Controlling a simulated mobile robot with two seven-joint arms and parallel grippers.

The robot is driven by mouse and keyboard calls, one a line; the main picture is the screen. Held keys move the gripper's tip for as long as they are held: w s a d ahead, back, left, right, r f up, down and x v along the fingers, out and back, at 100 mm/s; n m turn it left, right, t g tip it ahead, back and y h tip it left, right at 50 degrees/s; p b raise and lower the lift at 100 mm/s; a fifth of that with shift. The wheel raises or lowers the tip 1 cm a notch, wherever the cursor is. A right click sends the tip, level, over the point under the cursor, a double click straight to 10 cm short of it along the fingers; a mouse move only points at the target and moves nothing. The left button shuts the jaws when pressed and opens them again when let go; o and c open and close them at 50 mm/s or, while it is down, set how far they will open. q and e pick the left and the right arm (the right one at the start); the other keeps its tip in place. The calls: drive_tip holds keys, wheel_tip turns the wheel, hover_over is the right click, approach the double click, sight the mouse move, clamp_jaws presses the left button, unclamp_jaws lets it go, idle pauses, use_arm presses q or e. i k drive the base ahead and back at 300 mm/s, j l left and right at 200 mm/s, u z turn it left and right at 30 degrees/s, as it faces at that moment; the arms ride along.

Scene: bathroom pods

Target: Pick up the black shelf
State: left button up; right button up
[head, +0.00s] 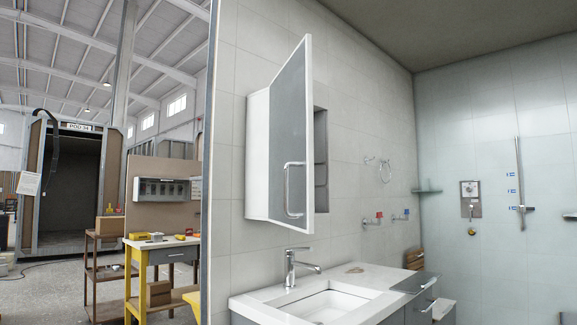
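I see no loose shelf that is clearly black. A mirrored wall cabinet (258,155) hangs above the washbasin with its door (291,130) swung open; dark grey shelving (321,150) shows behind the door, partly hidden by it. A small dark glass-like shelf (427,191) sits on the wall near the corner. Another thin shelf edge (569,216) shows at the far right, cut off by the frame. Neither of my grippers is in view.
A white basin (322,304) with a chrome tap (291,268) is set in a vanity below the cabinet. A shower rail (520,185) is on the back wall. At left, outside, stand a yellow-legged workbench (133,280), a brown trolley (90,265) and an open pod (70,185).

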sight(421, 280)
drive_tip(key=l+u, duration=0.25)
drive_tip(key=l, duration=0.6)
drive_tip(key=l+u, duration=0.25)
drive_tip(key=l, duration=0.6)
drive_tip(key=k, duration=0.05)
